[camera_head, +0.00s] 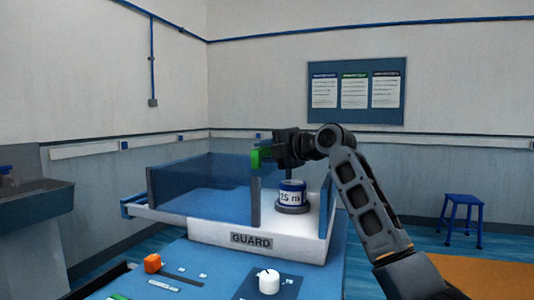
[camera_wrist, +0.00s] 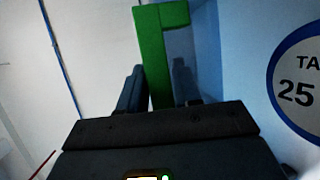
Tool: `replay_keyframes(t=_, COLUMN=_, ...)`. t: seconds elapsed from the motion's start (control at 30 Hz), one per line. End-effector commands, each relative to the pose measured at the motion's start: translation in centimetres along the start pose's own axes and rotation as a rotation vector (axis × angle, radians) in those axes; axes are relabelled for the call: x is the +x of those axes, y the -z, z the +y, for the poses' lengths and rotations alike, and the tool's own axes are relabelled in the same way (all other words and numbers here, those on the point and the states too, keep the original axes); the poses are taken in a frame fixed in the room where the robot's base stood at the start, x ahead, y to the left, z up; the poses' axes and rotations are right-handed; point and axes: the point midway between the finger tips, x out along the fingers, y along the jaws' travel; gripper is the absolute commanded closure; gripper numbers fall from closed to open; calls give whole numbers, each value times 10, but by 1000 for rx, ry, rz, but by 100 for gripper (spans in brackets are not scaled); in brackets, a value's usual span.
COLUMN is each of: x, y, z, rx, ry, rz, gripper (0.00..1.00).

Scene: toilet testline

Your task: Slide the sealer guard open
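The sealer guard (camera_head: 200,188) is a see-through blue panel over the left part of the white sealer body (camera_head: 215,227). Its upright post (camera_head: 254,200) stands near the middle, and the right part is uncovered. A green handle (camera_head: 257,159) is at the top of this post; it fills the middle of the wrist view (camera_wrist: 156,62). My gripper (camera_head: 265,157) reaches it from the right. In the wrist view, the fingers appear on both sides of the green bar, against it, so the gripper looks shut on the handle. The finger contact is dim.
A round canister (camera_head: 291,195) labelled "25" stands in the uncovered right part, close to my gripper. A sink (camera_head: 35,205) is at left, a blue stool (camera_head: 462,212) at right.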

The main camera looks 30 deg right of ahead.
Motion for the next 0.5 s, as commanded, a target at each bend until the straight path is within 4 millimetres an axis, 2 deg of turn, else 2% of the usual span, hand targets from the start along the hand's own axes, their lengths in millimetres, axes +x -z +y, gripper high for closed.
replay_keyframes(t=0.27, x=-2, y=0, z=0, rx=0, ry=-1, rz=1, gripper=66)
replay_keyframes(t=0.37, x=-11, y=0, z=0, rx=-1, ry=-2, rz=0, gripper=66)
replay_keyframes(t=0.5, x=-33, y=-1, z=-1, rx=-2, ry=-2, rz=-1, gripper=66)
